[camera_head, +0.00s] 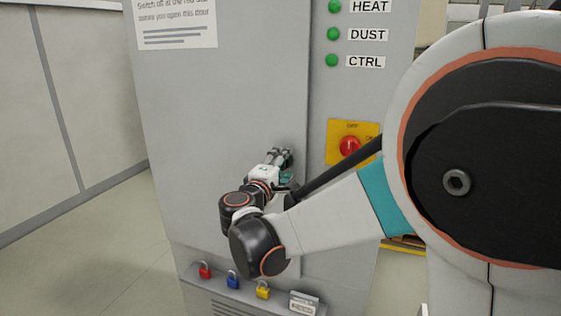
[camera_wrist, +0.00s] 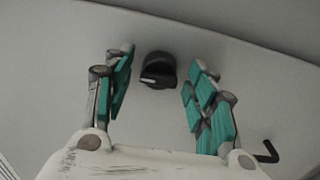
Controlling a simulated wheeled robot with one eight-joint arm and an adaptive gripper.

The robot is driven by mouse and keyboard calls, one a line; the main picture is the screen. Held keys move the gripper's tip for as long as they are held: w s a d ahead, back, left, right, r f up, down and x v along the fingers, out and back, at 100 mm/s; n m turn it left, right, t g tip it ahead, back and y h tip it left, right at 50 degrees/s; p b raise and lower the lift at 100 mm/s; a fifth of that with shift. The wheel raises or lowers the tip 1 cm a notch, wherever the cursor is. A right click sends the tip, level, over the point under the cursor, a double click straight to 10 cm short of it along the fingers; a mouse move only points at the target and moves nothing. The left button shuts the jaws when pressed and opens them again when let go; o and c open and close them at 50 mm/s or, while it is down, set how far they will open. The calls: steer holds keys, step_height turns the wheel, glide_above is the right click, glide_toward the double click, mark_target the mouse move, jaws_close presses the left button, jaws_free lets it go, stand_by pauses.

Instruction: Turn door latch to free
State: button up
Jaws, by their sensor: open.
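The door latch (camera_wrist: 158,68) is a round black knob on the grey door (camera_wrist: 60,35), with a short pale mark on its lower left part in the wrist view. My gripper (camera_wrist: 160,88) is open, with one finger on each side of the knob in that view and a visible gap to both. I cannot tell how far the fingertips are from the door. In the head view my gripper (camera_head: 282,155) is at the right side of the grey cabinet door (camera_head: 215,110), and the latch is hidden there.
A red rotary switch (camera_head: 349,147) on a yellow plate is right of my gripper. Red (camera_head: 205,271), blue (camera_head: 233,280) and yellow padlocks (camera_head: 262,291) stand on a ledge below. A small black hooked piece (camera_wrist: 267,153) is at the lower right in the wrist view.

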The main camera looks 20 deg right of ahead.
steer(key=c, duration=1.1)
steer(key=shift+m, duration=0.4)
steer(key=m+p, duration=0.1)
steer(key=m, duration=1.6)
